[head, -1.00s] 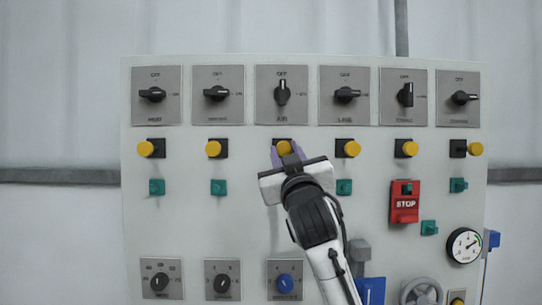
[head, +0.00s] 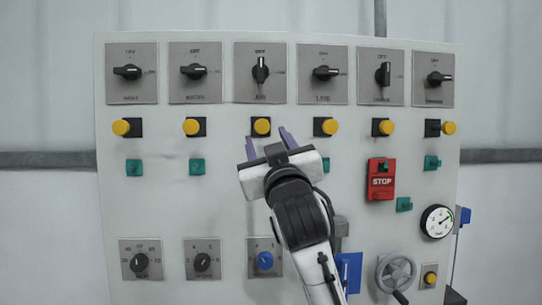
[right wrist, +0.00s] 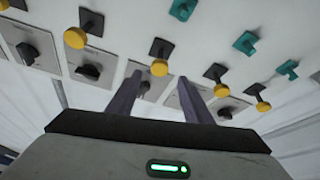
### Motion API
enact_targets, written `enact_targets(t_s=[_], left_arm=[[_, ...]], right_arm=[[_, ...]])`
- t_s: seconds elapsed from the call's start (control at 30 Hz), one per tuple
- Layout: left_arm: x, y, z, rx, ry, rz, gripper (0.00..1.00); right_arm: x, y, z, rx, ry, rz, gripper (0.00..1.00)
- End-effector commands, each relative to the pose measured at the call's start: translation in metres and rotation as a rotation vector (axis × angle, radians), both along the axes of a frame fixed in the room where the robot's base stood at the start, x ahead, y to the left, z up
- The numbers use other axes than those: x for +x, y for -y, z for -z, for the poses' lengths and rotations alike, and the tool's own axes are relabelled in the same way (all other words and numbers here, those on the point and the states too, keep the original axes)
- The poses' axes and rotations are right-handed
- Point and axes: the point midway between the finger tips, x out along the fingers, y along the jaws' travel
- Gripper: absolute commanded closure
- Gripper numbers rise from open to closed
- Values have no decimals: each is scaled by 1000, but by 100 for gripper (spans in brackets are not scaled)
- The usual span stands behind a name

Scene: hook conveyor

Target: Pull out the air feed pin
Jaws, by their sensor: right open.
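The air feed pin (head: 261,126) has a yellow round knob in front of a black plate, below the AIR switch (head: 261,69) on the panel. My right gripper (head: 268,143) is open and empty. Its purple fingers point up at the panel just below the pin, and the knob shows above and between the fingertips. In the right wrist view the air pin's knob (right wrist: 159,68) shows between the two spread fingers (right wrist: 160,83), with no contact visible. How far the knob stands out from its plate is hard to tell. My left gripper is not in view.
Similar yellow pins stand on both sides, the nearest at left (head: 192,127) and right (head: 329,127). Teal pieces (head: 196,167) sit in a row below. A red STOP block (head: 381,180), a gauge (head: 437,221) and a handwheel (head: 396,272) are at the right.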

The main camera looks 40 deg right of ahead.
Motion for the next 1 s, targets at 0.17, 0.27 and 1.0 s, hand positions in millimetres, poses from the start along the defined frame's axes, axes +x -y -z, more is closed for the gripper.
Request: enact_targets(t_s=[0.17,0.27,1.0], left_arm=[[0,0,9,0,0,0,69],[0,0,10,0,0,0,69],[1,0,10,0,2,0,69]], right_arm=[[-26,-15,13,0,1,-2,54],[-34,-20,17,-2,0,-1,54],[-40,-23,18,0,-1,1,54]])
